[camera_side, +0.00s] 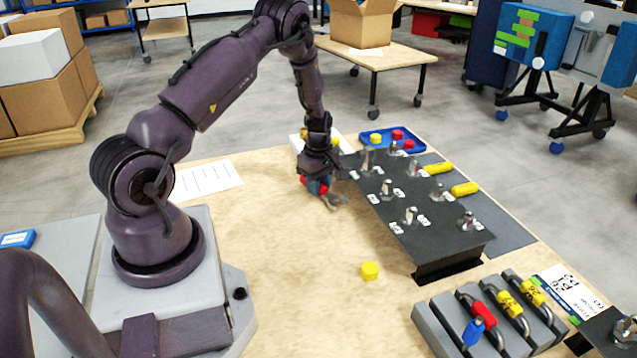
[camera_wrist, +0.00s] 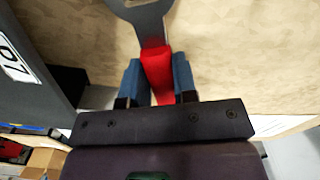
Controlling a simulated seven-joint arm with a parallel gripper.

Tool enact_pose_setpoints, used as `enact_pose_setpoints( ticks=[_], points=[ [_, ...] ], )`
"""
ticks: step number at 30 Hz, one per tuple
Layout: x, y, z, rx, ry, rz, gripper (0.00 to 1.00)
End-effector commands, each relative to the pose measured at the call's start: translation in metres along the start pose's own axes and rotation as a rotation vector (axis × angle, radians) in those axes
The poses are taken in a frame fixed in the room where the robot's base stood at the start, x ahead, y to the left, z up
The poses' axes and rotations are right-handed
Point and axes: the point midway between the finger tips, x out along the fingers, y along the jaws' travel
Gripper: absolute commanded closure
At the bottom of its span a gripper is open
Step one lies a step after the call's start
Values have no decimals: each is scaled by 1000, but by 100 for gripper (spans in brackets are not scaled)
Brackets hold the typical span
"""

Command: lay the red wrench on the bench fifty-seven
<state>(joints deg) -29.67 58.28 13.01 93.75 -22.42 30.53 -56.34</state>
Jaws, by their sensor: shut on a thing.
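My gripper (camera_side: 317,186) is over the far part of the wooden bench (camera_side: 270,240), just left of the black raised plate. Its blue fingers are closed on the red handle of the wrench (camera_wrist: 157,68), one on each side, in the wrist view. The grey open-ended head (camera_wrist: 150,22) sticks out beyond the fingertips. In the side view the wrench head (camera_side: 334,200) points right and toward the camera, low over the bench. I cannot tell whether it touches the wood. Part of the handle is hidden by the fingers.
A black raised plate (camera_side: 440,235) with several metal fittings and white number labels stands to the right. A yellow cap (camera_side: 370,270) lies on the bench. A blue tray (camera_side: 391,139) stands behind. The bench's middle is mostly clear.

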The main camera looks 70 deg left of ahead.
Motion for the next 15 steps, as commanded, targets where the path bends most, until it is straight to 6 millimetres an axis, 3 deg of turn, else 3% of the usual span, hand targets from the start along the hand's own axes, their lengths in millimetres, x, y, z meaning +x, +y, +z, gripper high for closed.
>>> enact_pose_setpoints(
  ticks=[15],
  points=[
    [4, 0, 0, 0, 0, -1, 100]
  ],
)
